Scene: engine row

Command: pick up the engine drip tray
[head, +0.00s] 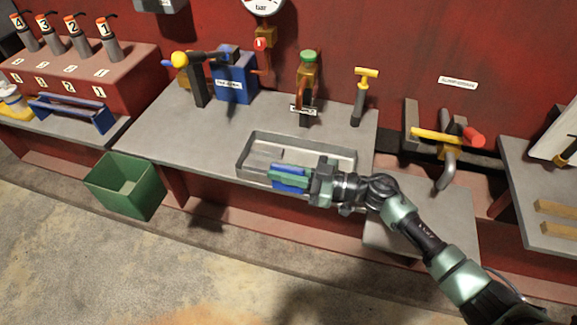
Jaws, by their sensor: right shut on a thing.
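The engine drip tray, a shallow grey rectangular tray (250,150), sits at the front edge of the grey bench in the middle of the head view. My right gripper (288,177) reaches in from the lower right and is shut at the tray's near side, with a blue part showing at its green fingers. The gripper hides part of the near rim, so the exact contact is hard to see. I cannot tell whether the tray is clear of the bench. My left gripper is not in view.
A green bin (125,186) stands on the floor at left. A blue box (236,77), a yellow-topped handle (361,92) and a green-topped fitting (308,72) stand behind the tray. Pipework (447,150) is at right.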

